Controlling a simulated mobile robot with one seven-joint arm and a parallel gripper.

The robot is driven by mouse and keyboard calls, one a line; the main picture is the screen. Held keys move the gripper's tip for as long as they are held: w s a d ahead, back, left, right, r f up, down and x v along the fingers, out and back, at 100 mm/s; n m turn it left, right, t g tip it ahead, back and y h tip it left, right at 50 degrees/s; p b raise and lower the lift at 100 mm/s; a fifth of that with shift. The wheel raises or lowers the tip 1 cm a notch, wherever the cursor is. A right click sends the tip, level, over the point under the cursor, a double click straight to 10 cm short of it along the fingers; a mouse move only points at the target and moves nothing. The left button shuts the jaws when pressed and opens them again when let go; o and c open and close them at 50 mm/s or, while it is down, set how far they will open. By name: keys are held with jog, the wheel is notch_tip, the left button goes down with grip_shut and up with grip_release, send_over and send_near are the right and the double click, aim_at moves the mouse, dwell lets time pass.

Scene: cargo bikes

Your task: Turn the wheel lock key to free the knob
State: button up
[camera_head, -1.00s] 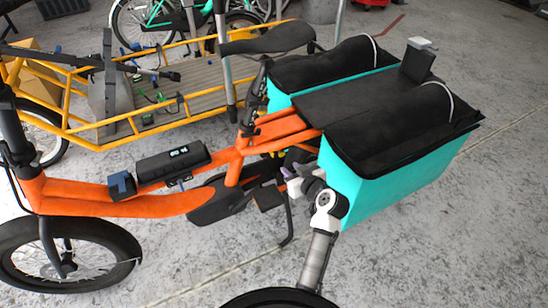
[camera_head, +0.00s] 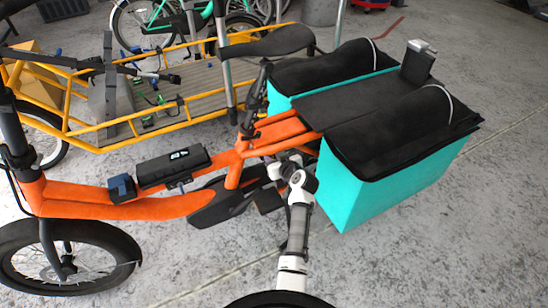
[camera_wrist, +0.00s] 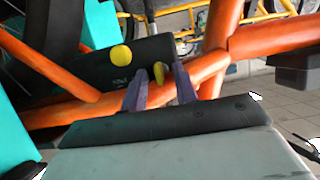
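In the wrist view, a round yellow knob (camera_wrist: 121,55) and a thin yellow key (camera_wrist: 158,73) stick out from the black lock body (camera_wrist: 107,66) among the orange frame tubes. The key appears edge-on, like a narrow oval. My gripper (camera_wrist: 160,78) has its two purple-grey fingers apart, one on each side of the key, with gaps showing. The knob lies to the upper left, outside the fingers. I cannot tell how far the fingertips reach past the key. In the head view, my gripper's end is at the orange bike, below the seat area; my arm hides the lock there.
The orange cargo bike (camera_head: 120,207) carries turquoise panniers (camera_head: 350,195) close to the right of my arm. Orange tubes cross around the lock. A yellow cargo bike (camera_head: 75,125) stands behind. The concrete floor at the lower right is clear.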

grip_shut()
jog(key=shift+m+y, duration=0.3)
jog(key=m+y+b, duration=0.1)
jog(key=m+b, duration=0.1)
jog(key=m+g+y+b, duration=0.1)
jog(key=m+y, duration=0.1)
jog(key=m, duration=0.1)
jog(key=m+y+b, duration=0.2)
jog(key=m, duration=0.1)
jog(key=shift+w+d+f+g+b, duration=0.25)
jog(key=shift+d+f+g+b, duration=0.05)
jog(key=shift+d+f, duration=0.05)
jog(key=m+y, duration=0.1)
jog(key=m, duration=0.1)
jog(key=m+t+b, duration=0.1)
jog(key=m, duration=0.1)
jog(key=shift+f+m+y, duration=0.1)
jog(key=shift+m+y, duration=0.2)
jog(key=shift+y, duration=0.1)
jog(key=shift+m, duration=0.3)
